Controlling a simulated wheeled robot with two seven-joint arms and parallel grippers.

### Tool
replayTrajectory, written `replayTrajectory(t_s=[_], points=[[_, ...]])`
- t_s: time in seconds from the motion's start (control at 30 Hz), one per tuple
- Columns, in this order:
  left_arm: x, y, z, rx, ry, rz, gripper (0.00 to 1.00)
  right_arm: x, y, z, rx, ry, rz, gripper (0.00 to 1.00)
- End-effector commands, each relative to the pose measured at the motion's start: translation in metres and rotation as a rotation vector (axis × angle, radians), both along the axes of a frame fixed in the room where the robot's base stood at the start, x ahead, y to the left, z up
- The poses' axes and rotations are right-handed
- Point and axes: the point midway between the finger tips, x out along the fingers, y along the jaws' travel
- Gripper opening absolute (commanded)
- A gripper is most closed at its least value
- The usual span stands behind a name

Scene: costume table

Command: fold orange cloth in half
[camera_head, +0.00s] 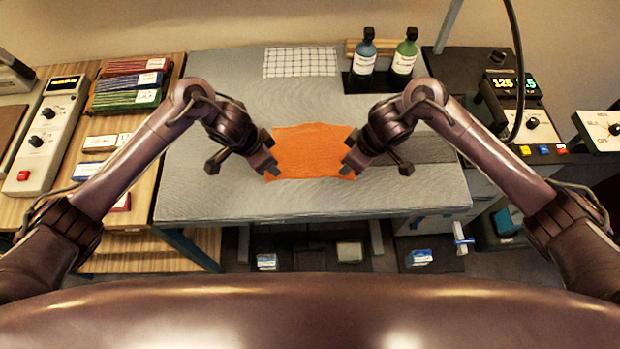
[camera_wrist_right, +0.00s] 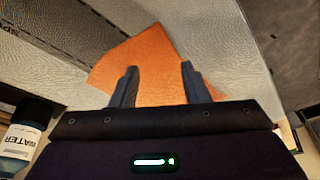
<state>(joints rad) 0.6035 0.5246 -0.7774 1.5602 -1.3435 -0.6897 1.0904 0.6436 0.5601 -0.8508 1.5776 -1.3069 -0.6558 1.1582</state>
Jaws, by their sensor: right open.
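The orange cloth (camera_head: 311,150) lies spread out on the grey table (camera_head: 230,200), with slightly wavy edges. It also shows in the right wrist view (camera_wrist_right: 150,60), beyond the fingertips. My left gripper (camera_head: 270,172) is at the cloth's left edge, close to its near left corner; whether its fingers are apart is too small to tell. My right gripper (camera_head: 346,171) is at the cloth's near right corner. In the right wrist view my right gripper (camera_wrist_right: 158,80) has its two fingers apart, with orange cloth visible between them. Whether the fingertips touch the cloth is unclear.
A white checked cloth (camera_head: 300,62) lies at the back. A darker grey strip (camera_head: 430,150) lies right of the orange cloth. The table's front is clear.

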Motion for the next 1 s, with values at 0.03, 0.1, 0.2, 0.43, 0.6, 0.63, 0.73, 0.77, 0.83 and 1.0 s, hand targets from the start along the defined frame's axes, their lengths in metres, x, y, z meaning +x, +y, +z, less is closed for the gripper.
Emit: replayTrajectory(t_s=[0.03, 0.1, 0.2, 0.43, 0.6, 0.63, 0.73, 0.77, 0.83, 1.0], points=[[0.000, 0.000, -0.009, 0.000, 0.003, 0.004, 0.42, 0.000, 0.000, -0.009, -0.001, 0.003, -0.003, 0.42], [0.000, 0.001, -0.020, 0.001, 0.002, 0.002, 0.42, 0.000, 0.000, -0.020, -0.001, 0.002, -0.002, 0.42], [0.001, 0.000, -0.032, 0.000, 0.000, 0.002, 0.42, 0.000, 0.000, -0.032, 0.000, 0.002, -0.002, 0.42], [0.001, 0.000, -0.045, 0.000, -0.001, 0.000, 0.42, 0.001, 0.000, -0.044, 0.000, -0.001, 0.000, 0.42], [0.001, 0.000, -0.045, 0.000, -0.003, 0.000, 0.42, 0.001, 0.000, -0.045, 0.000, -0.001, 0.000, 0.42], [0.001, 0.000, -0.045, 0.000, -0.002, 0.001, 0.42, 0.001, 0.000, -0.045, 0.000, -0.001, 0.000, 0.42], [0.001, 0.000, -0.046, 0.000, -0.002, 0.001, 0.42, 0.001, 0.000, -0.046, 0.000, -0.001, 0.000, 0.42], [0.001, 0.000, -0.048, 0.000, -0.002, 0.001, 0.42, 0.001, 0.000, -0.047, 0.000, -0.001, 0.000, 0.42], [0.001, 0.000, -0.047, -0.001, -0.003, 0.001, 0.40, 0.001, 0.000, -0.047, 0.001, -0.002, 0.000, 0.40], [0.001, 0.000, -0.047, 0.000, -0.001, 0.000, 0.29, 0.001, 0.000, -0.047, 0.000, -0.001, 0.000, 0.29]])
